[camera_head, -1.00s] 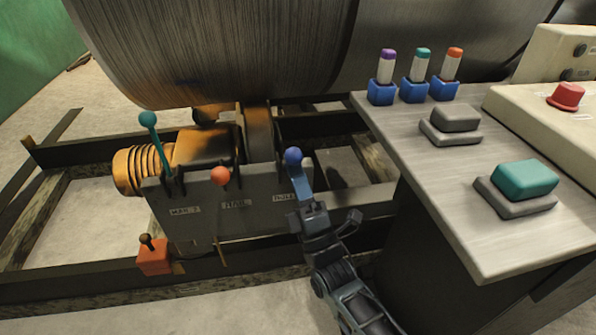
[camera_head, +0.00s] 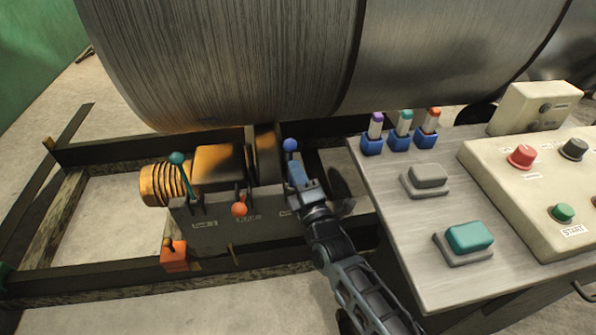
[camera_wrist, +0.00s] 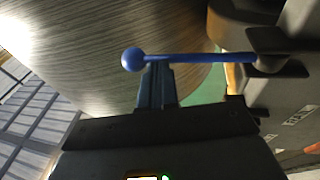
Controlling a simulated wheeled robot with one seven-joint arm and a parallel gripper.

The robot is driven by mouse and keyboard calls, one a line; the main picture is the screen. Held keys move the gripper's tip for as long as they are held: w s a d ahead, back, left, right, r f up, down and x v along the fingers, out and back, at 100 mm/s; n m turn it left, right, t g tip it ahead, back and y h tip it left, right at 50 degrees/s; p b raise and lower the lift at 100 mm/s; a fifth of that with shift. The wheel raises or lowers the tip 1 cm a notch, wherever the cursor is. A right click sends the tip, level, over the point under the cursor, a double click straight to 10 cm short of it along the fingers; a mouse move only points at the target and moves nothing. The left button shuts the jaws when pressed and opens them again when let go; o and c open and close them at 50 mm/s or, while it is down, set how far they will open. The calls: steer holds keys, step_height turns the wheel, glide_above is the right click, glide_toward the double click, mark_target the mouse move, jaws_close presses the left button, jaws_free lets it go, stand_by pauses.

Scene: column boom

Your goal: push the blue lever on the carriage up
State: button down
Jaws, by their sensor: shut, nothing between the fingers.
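The blue lever (camera_head: 289,146) stands at the right end of the grey carriage panel (camera_head: 240,236), its ball knob at the top. My gripper (camera_head: 299,180) is in front of the lever's shaft and hides much of it in the head view. In the wrist view the blue lever (camera_wrist: 195,58) runs across the picture, knob at the left and pivot at the right. The shut fingertips of my gripper (camera_wrist: 158,72) meet its shaft near the knob in that view. They appear to touch it; the exact contact is hard to tell. Nothing is held.
A teal lever (camera_head: 178,160) and an orange lever (camera_head: 239,209) are left of the blue one. A large metal drum (camera_head: 240,60) is close behind. A console table (camera_head: 405,270) with buttons and small blue holders stands right of my arm.

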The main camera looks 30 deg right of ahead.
steer(key=shift+w+d+r, duration=0.2)
steer(key=shift+w, duration=0.4)
steer(key=shift+w+r, duration=0.1)
steer(key=shift+r, duration=0.05)
